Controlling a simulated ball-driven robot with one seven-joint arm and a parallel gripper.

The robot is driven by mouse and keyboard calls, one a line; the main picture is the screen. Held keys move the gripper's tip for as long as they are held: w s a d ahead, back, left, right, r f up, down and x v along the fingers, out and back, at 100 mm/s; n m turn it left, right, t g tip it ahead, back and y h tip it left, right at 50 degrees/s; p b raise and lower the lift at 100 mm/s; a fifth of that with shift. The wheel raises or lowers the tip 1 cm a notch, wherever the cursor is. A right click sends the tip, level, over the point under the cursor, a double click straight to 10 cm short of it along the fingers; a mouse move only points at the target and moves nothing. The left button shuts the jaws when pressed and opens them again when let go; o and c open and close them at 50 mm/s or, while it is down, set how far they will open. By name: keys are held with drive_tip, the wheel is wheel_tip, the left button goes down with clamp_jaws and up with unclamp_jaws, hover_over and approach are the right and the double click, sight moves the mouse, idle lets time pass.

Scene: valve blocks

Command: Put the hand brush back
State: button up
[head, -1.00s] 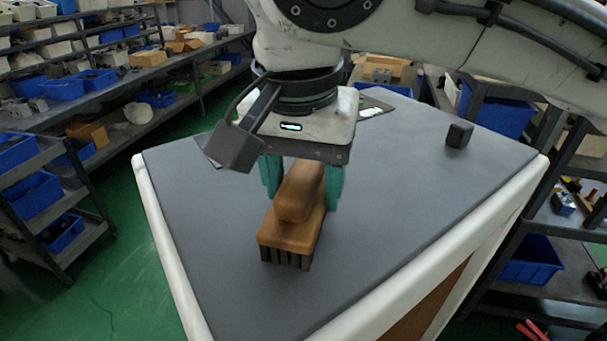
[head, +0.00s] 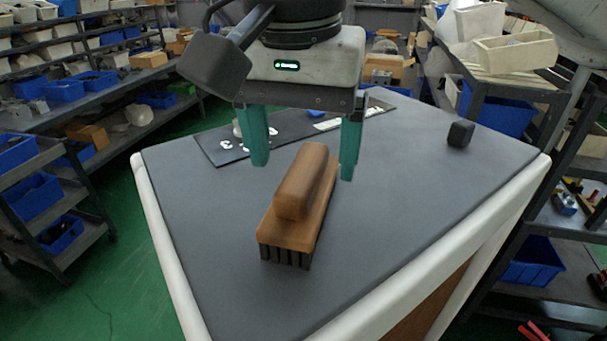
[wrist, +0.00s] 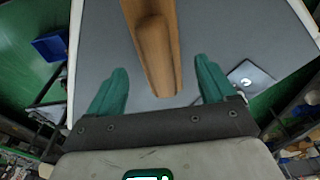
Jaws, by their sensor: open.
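The hand brush (head: 305,195) has a brown wooden body with a raised grip and dark bristles. It stands bristles down on the grey table top, near the table's middle. My gripper (head: 305,168) is open and empty, raised above and behind the brush, with a teal finger to either side of its far end. In the wrist view the brush (wrist: 155,45) runs from the top edge down towards the gap between the open fingers (wrist: 160,90), touching neither.
A dark mat (head: 222,148) with white markings lies at the back of the grey table (head: 400,220). A small black block (head: 460,133) stands near the right edge. Shelves with blue bins flank the table.

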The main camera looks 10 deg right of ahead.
wheel_tip(320, 180, up, 8)
drive_tip(key=s, duration=0.1)
drive_tip(key=shift+a+f+b, duration=0.2)
drive_tip(key=shift+b, duration=0.2)
drive_tip(key=shift+s+f, duration=0.1)
